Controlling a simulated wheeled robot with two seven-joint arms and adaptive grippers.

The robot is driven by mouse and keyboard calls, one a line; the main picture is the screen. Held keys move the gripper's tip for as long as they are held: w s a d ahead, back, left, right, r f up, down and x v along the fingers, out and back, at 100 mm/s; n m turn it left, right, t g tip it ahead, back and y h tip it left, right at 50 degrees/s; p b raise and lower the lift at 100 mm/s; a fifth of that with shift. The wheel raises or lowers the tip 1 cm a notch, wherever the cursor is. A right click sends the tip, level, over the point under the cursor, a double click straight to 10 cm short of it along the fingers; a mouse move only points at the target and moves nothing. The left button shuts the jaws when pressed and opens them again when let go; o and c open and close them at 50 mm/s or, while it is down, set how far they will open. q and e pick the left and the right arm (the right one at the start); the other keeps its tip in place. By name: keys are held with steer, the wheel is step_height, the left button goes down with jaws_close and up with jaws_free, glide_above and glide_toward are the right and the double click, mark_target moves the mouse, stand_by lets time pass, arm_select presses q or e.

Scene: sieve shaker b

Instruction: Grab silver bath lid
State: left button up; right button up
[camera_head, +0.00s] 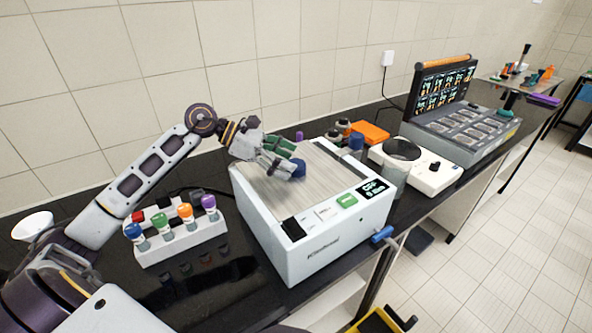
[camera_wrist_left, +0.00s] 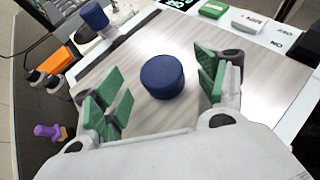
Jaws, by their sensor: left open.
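The silver bath lid (camera_head: 326,178) is a flat brushed-metal plate on top of a white bath unit (camera_head: 333,240). A round dark blue knob (camera_head: 299,168) stands on it. My left gripper (camera_head: 285,163) comes in from the left, low over the lid and at the knob. In the left wrist view the lid (camera_wrist_left: 150,115) fills the middle. The knob (camera_wrist_left: 162,76) lies between the green-padded fingers of my left gripper (camera_wrist_left: 165,82), which are open with a gap on each side. My right gripper is in neither view.
A white rack (camera_head: 182,241) with several coloured-cap vials stands left of the unit. A white hotplate-like device (camera_head: 425,172), bottles and an orange box (camera_head: 370,133) stand to the right. The tiled wall is close behind the black counter.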

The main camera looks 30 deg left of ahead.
arm_select(q)
steer(key=shift+x, duration=0.85)
steer(key=shift+s, duration=0.1)
steer(key=c, duration=1.4)
